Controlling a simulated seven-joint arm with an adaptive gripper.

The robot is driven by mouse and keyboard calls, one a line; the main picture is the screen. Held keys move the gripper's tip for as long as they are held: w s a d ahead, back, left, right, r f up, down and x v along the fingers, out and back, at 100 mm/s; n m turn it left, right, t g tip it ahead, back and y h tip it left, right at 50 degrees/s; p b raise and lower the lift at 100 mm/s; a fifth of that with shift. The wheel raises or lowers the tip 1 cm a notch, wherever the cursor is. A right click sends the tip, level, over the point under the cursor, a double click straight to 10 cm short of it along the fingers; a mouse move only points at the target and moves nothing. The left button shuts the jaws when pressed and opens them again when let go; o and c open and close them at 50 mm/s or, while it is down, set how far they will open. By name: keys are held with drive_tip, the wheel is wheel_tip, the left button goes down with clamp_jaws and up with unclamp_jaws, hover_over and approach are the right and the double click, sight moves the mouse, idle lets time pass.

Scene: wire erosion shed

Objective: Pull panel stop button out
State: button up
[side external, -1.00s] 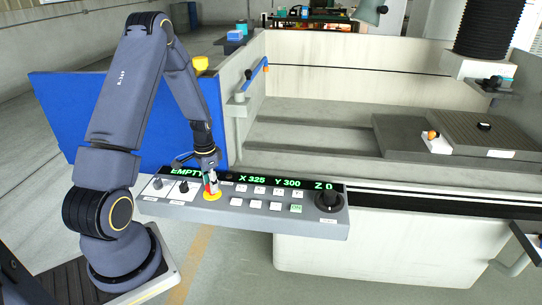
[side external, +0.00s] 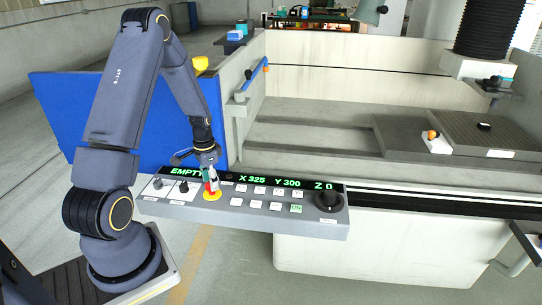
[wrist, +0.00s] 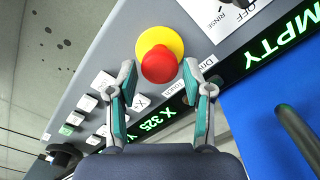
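The panel stop button is a red mushroom knob (wrist: 159,65) on a yellow disc (wrist: 160,42), on the grey control panel. In the side view the red knob (side external: 212,187) shows just below my fingers, with the yellow disc (side external: 212,197) under it. My gripper (wrist: 160,72) is open in the wrist view, with one teal-padded finger on each side of the knob and small gaps visible. My gripper also shows over the button in the side view (side external: 210,176). I cannot tell how far out the knob stands.
The control panel (side external: 262,221) carries white keys, a green ON key (side external: 296,209), a large black knob (side external: 328,201) and a RINSE/OFF switch (side external: 183,187). Its green display reads EMPTY, X 325, Y 300, Z 0. A blue board (side external: 75,115) stands behind my arm.

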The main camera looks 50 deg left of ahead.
drive_tip(key=shift+o, duration=0.9)
wheel_tip(320, 180, up, 12)
